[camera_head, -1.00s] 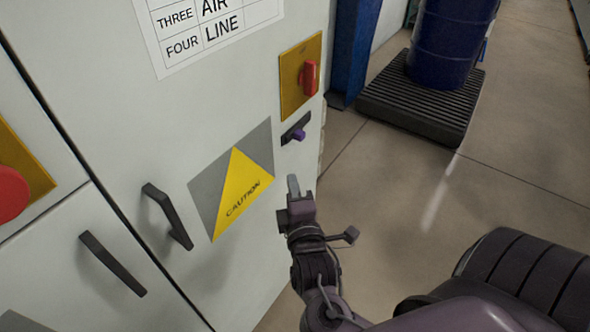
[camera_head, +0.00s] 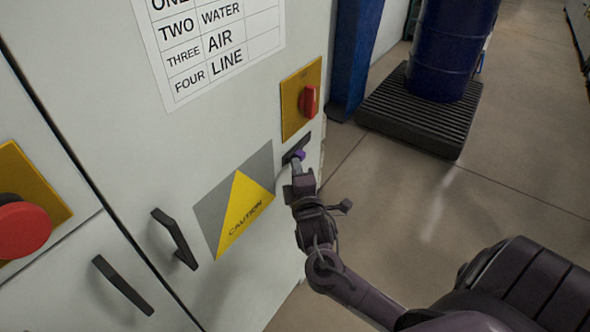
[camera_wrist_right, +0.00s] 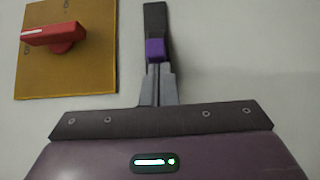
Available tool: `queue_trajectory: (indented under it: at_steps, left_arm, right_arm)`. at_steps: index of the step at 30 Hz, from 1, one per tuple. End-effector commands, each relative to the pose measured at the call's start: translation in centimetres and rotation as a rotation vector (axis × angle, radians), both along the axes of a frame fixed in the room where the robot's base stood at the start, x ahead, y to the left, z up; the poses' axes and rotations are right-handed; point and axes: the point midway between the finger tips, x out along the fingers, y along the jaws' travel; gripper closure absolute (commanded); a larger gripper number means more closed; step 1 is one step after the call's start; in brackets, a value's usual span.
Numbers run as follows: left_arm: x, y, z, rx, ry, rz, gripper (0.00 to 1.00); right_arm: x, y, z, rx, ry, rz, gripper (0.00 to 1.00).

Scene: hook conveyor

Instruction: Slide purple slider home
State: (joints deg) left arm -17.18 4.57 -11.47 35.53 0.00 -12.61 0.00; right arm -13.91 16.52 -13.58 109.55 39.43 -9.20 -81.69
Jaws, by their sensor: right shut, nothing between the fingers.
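The purple slider (camera_head: 299,155) is a small knob on a short dark track (camera_head: 291,149) on the grey cabinet front, below the red switch. My right gripper (camera_head: 296,166) is shut and empty, with its fingertips at the knob. In the right wrist view the purple slider (camera_wrist_right: 156,50) stands just beyond the tips of the shut fingers (camera_wrist_right: 157,80), on the dark track (camera_wrist_right: 155,18), which runs on past it. The tips look close to or against the knob; I cannot tell whether they touch. My left gripper is not in view.
A red rotary switch (camera_head: 309,101) on a yellow plate sits just above the track. A caution sign (camera_head: 246,207), black handles (camera_head: 174,239) and a red button (camera_head: 22,230) are on the cabinet. A blue drum (camera_head: 452,50) stands on a black pallet (camera_head: 420,119) at right.

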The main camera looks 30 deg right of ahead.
Motion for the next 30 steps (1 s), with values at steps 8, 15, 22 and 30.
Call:
queue_trajectory:
  at_steps: [8, 15, 22, 30]
  left_arm:
    - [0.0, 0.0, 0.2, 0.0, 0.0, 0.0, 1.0]
    - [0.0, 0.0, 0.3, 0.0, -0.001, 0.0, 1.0]
    - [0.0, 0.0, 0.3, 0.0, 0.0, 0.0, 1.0]
    - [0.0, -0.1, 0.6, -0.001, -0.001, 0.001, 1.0]
  right_arm:
    - [0.7, -1.8, 0.0, -0.006, 0.0, -0.001, 1.0]
    - [1.8, -4.3, 0.1, -0.001, -0.002, -0.003, 1.0]
    - [1.8, -4.5, 0.1, -0.001, -0.003, -0.006, 1.0]
    - [1.9, -4.6, 0.2, -0.002, -0.002, -0.006, 1.0]
